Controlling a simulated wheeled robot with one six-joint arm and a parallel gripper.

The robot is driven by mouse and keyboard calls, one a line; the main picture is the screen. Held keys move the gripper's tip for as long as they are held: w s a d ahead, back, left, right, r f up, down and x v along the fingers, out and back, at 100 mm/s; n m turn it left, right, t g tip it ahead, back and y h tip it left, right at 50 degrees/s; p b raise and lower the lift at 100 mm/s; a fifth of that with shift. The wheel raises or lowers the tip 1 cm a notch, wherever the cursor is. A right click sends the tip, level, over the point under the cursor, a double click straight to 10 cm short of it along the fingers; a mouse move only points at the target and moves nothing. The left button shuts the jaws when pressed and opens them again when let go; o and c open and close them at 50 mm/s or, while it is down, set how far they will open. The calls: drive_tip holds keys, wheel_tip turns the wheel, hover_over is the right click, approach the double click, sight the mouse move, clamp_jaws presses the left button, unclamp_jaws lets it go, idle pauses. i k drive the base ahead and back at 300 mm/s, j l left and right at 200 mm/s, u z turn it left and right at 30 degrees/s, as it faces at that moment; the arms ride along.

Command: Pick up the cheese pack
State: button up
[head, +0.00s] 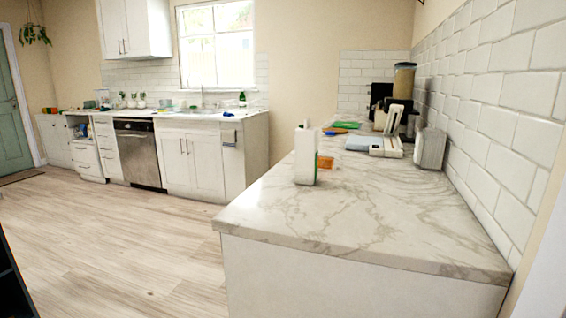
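A small orange block (326,162), which may be the cheese pack, lies on the marble counter (350,215). It sits just behind and to the right of a white carton (306,155), which stands upright near the counter's left edge. The carton may cover part of the block. The block is too small to make out any label. My gripper is not in view.
Farther back on the counter are a light blue item (361,143), a green board (346,125), an open white box (390,143), a toaster-like appliance (431,148) and a tall jar (403,81). The counter's near half is bare. Open wooden floor (120,240) lies left.

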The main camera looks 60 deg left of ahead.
sight(327, 164)
drive_tip(key=l+u, duration=0.1)
drive_tip(key=u, duration=1.9)
drive_tip(key=i+j, duration=0.1)
drive_tip(key=j, duration=0.35)
drive_tip(key=i+j+z, duration=0.15)
drive_tip(key=j, duration=0.8)
drive_tip(key=i+j+z, duration=0.2)
drive_tip(key=j, duration=0.3)
drive_tip(key=i+j+z, duration=0.25)
drive_tip(key=j, duration=0.25)
drive_tip(key=j+z, duration=0.2)
drive_tip(key=j, duration=0.35)
drive_tip(key=i+j+z, duration=0.2)
drive_tip(key=j, duration=0.35)
drive_tip(key=j+z, duration=0.2)
drive_tip(key=j, duration=0.35)
